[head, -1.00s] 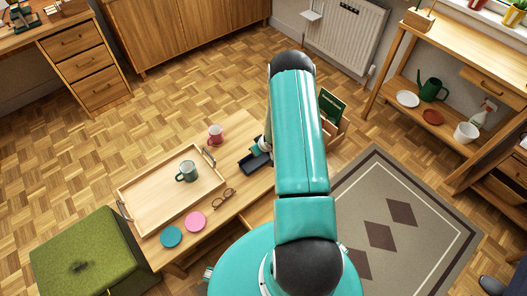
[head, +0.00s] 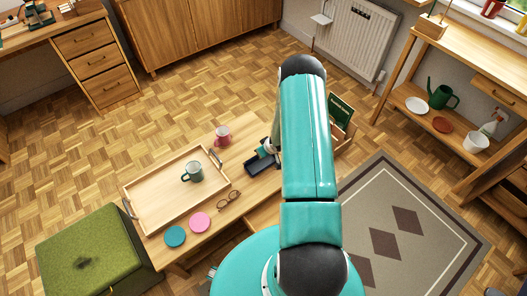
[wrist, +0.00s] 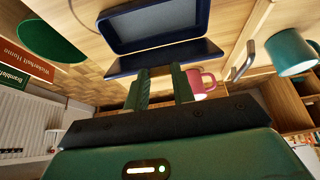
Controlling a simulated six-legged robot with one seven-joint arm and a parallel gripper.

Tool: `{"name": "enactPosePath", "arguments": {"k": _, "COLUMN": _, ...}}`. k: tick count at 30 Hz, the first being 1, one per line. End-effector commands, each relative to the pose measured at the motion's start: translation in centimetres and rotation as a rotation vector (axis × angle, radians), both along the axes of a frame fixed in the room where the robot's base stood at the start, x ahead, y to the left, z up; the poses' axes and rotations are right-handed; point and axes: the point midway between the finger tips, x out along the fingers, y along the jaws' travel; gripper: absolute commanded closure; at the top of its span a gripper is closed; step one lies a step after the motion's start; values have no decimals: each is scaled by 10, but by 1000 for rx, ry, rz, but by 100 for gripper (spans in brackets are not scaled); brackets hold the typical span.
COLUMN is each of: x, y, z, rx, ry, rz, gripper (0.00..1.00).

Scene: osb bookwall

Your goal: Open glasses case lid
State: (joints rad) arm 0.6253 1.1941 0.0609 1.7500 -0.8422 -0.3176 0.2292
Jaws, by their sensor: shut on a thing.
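The dark navy glasses case (head: 259,166) lies on the low wooden table, partly hidden by my arm in the head view. In the wrist view its hollow lower shell (wrist: 155,25) shows from above, with a grey-blue inside. The lid (wrist: 166,58) is swung away from the shell and seen nearly edge-on. My gripper (wrist: 161,76) has its two green fingers at the lid's edge, shut on it. The exact contact is hard to see. In the head view my gripper (head: 269,147) is at the case, mostly behind the arm.
A wooden tray (head: 150,211) with a green mug (head: 193,171) stands left of the case. A pink mug (head: 222,136), glasses (head: 229,201) and two coasters are nearby. A book holder (head: 341,122) is right of the case, partly behind my arm.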

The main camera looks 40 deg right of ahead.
Motion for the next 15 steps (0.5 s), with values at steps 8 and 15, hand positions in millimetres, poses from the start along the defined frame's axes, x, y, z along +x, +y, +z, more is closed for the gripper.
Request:
{"name": "enactPosePath", "arguments": {"k": 8, "x": 0, "y": -1, "z": 0, "rx": 0, "ry": 0, "rz": -1, "gripper": 100}}
{"name": "enactPosePath", "arguments": {"k": 15, "x": 0, "y": -1, "z": 0, "rx": 0, "ry": 0, "rz": -1, "gripper": 65}}
